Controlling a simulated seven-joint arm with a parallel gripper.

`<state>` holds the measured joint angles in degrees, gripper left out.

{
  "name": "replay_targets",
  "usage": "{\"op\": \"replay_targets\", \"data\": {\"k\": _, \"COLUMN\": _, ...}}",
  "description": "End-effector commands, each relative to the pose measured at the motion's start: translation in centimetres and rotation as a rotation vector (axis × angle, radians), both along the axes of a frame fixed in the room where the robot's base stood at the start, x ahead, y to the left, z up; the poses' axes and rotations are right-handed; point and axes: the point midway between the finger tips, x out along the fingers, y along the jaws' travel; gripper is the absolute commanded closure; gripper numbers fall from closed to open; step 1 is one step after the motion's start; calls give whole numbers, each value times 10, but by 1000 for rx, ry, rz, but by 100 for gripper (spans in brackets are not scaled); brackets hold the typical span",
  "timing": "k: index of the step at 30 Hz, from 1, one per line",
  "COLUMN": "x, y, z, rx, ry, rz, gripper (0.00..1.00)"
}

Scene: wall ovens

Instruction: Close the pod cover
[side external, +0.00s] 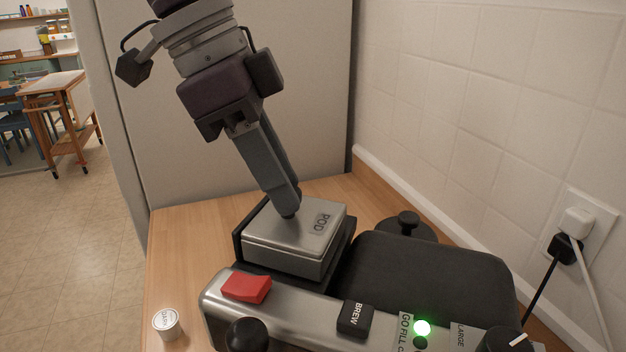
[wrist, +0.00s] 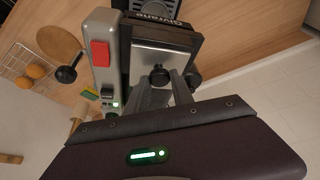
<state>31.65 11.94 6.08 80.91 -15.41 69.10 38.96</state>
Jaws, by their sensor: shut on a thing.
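The pod cover (side external: 262,228) is a silver square lid labelled POD on the coffee machine. It lies roughly flat over its dark housing, and I cannot tell whether it is fully seated. My gripper (side external: 287,212) comes down at a tilt from the upper left, with its fingertips at the top of the cover. The fingers are shut on what looks like the cover's small dark knob, mostly hidden by them. In the wrist view a silver panel (wrist: 160,58) shows beyond the fingers, with a dark knob (wrist: 160,77) by the fingertips.
The machine's front panel has a red switch (side external: 246,287), a BREW button (side external: 355,318) and a green light (side external: 422,328). A dark, rounded lid (side external: 425,273) lies to the right. A small white pod (side external: 166,323) stands on the wooden counter at left. A tiled wall bounds the right.

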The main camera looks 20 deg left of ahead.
Motion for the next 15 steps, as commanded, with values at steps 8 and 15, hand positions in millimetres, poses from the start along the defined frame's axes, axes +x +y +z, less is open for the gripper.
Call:
{"op": "replay_targets", "data": {"k": 8, "x": 1, "y": 5, "z": 1, "rx": 6, "ry": -1, "rz": 5, "gripper": 100}}
{"op": "replay_targets", "data": {"k": 15, "x": 1, "y": 4, "z": 0, "rx": 6, "ry": 0, "rz": 3, "gripper": 51}}
